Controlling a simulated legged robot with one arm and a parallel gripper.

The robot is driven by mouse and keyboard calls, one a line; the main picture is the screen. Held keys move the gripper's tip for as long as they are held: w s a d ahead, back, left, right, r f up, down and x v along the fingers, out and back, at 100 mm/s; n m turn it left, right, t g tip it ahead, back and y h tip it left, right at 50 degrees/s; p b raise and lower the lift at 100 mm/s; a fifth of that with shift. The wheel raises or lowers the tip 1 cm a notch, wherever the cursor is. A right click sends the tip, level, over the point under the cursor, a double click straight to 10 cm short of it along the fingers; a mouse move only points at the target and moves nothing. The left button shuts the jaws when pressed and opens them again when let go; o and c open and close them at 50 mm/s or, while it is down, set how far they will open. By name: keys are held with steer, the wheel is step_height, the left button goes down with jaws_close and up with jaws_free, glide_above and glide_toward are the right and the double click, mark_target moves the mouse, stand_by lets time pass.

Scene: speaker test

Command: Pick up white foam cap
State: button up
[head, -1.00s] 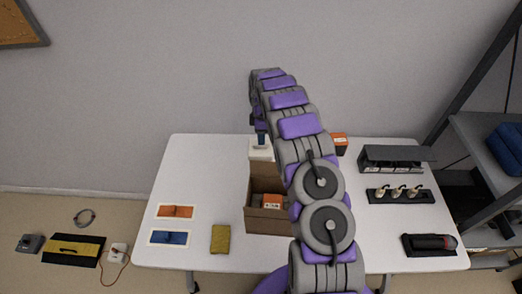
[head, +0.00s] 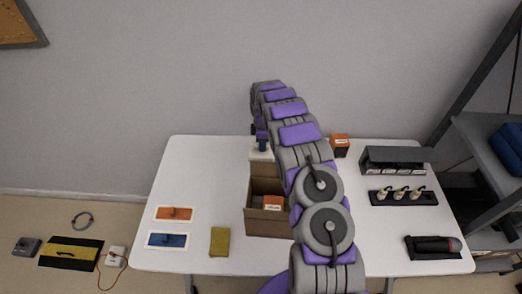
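A white block (head: 259,155), which looks like the white foam cap, is at the back end of the brown cardboard box (head: 267,224) on the table, in the head view. My gripper (head: 262,147) points down at the cap's top from above. It is small and partly covered by my arm, so I cannot tell whether its fingers are open, shut or touching the cap. The box is open, and an orange item with a white label (head: 272,203) lies inside it. My arm hides the box's right side.
The white table (head: 205,190) also holds an orange pad (head: 174,213), a blue pad (head: 170,240), a yellow-brown block (head: 219,242), an orange box (head: 340,146), a dark rack (head: 395,160), a holder with white pieces (head: 401,194) and a dark cylinder (head: 432,245). Shelving stands at right.

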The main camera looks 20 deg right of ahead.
jaws_close()
